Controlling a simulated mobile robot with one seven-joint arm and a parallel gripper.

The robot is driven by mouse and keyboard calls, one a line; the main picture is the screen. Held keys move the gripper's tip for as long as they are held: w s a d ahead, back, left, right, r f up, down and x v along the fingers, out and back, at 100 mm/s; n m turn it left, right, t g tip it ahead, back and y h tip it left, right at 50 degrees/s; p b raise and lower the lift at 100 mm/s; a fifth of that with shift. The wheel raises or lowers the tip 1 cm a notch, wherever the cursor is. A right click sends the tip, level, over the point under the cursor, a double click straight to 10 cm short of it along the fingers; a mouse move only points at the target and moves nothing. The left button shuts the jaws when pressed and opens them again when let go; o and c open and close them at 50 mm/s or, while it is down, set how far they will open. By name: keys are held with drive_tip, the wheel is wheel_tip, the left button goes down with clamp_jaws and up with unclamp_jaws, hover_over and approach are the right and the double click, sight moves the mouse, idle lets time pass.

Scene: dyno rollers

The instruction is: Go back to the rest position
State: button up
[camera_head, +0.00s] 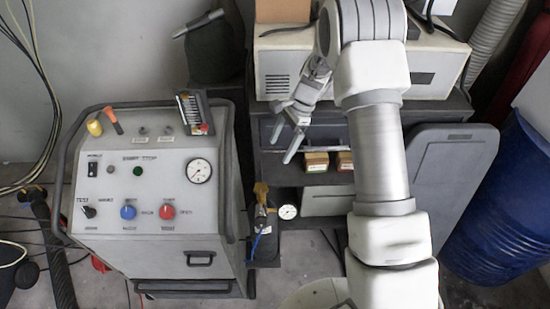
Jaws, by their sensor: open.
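My gripper (283,141) is in the upper middle of the head view, at the end of my white and grey arm. Its two fingers are spread apart with nothing between them. It hangs in front of a dark shelf unit (268,170) and to the right of a grey control cabinet (160,262). My arm rises from the bottom right and hides part of the shelf unit.
The cabinet has a gauge (199,171), a blue knob (128,212) and a red knob (167,212). A beige box-shaped device (436,66) stands on the shelf unit behind my arm. A blue barrel (510,215) stands at right. Cables lie on the floor at left.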

drive_tip(key=shift+w+d+r, duration=0.1)
drive_tip(key=shift+d+r, duration=0.15)
drive_tip(key=shift+r, duration=0.35)
drive_tip(key=s+d+r+n+t+h, duration=0.1)
drive_tip(key=s+d+r+n+t, duration=0.3)
drive_tip(key=r, duration=0.6)
drive_tip(key=s+a+r+n+g+h, duration=0.1)
drive_tip(key=s+r+n, duration=0.1)
drive_tip(key=s+r, duration=0.55)
drive_tip(key=s+d+r+n+t+h, duration=0.1)
drive_tip(key=s+r+n, duration=0.3)
drive_tip(key=s, duration=0.4)
drive_tip(key=s+d+r+n+t+h, duration=0.1)
drive_tip(key=s+d+r+n+t, duration=0.2)
drive_tip(key=s, duration=0.6)
drive_tip(key=shift+d+r+n, duration=0.15)
drive_tip(key=shift+r+n, duration=0.25)
drive_tip(key=shift+r, duration=0.1)
